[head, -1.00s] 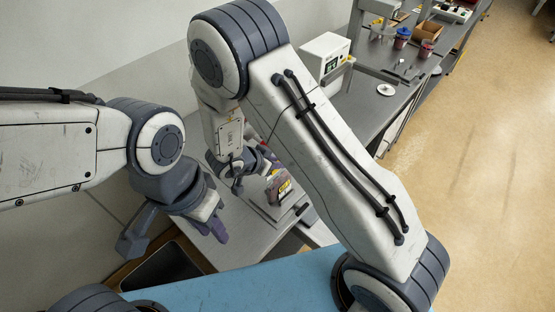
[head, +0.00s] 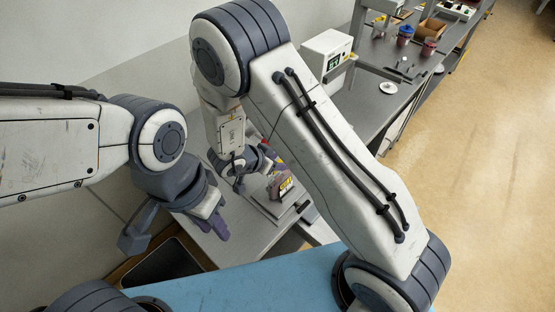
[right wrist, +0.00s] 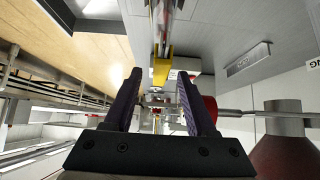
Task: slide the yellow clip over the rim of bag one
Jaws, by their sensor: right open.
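A small pinkish bag with a yellow and black label (head: 281,186) stands on a grey stand on the bench in the head view; I cannot tell whether it is bag one. My right gripper (head: 268,160) is just above and behind it, partly hidden by my own arm. In the right wrist view my right gripper (right wrist: 158,100) is open, with nothing held between its dark fingers. A yellow piece (right wrist: 161,70), perhaps the yellow clip, shows beyond the fingertips, roughly centred between them. My left gripper (head: 214,224) hangs left of the bag, apart from it; its jaw opening is unclear.
A white box with a green display (head: 327,54) stands on the bench behind the bag. Red and blue cups (head: 404,35) and an open brown box (head: 432,29) are farther back. In the right wrist view a red round part (right wrist: 210,108) is close beside the right finger.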

